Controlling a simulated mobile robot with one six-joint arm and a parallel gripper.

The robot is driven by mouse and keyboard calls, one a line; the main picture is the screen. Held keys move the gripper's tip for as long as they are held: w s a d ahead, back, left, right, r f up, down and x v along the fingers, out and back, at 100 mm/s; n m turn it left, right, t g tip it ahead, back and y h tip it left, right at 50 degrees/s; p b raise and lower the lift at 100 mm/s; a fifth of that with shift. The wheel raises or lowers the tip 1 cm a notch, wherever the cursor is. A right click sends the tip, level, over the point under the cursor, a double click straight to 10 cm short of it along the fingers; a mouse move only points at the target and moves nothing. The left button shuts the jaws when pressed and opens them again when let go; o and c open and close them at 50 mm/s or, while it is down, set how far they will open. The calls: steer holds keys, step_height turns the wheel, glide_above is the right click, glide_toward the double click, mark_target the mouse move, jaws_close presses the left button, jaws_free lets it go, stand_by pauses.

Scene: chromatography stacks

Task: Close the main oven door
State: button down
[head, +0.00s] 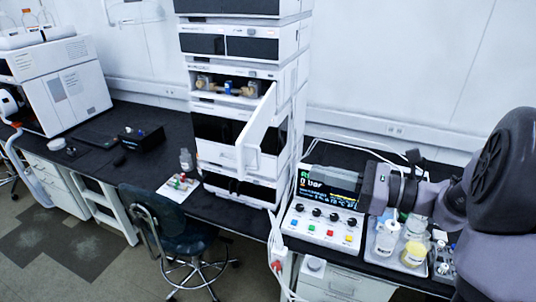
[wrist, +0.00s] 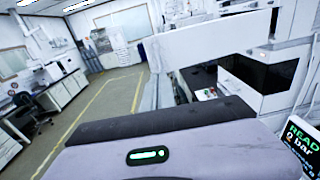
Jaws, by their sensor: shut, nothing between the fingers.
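The main oven door (head: 257,128) is a white panel that stands swung open from the middle of the white instrument stack, jutting toward the camera. In the wrist view the door (wrist: 208,45) is a wide white panel across the upper right, beyond my gripper. My gripper (head: 312,175) comes in from the right in the head view, over the control box and to the right of the door. It is shut and empty, and appears apart from the door. In the wrist view its dark fingers (wrist: 155,118) fill the lower middle. The door's hinge is not clear.
A control box (head: 322,222) with a display and knobs is below my gripper. Bottles (head: 387,237) stand on a tray at the right. A blue chair (head: 170,225) is in front of the black bench. Open floor (wrist: 105,110) shows at left in the wrist view.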

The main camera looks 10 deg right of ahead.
steer(key=x, duration=1.1)
steer(key=shift+a, duration=0.15)
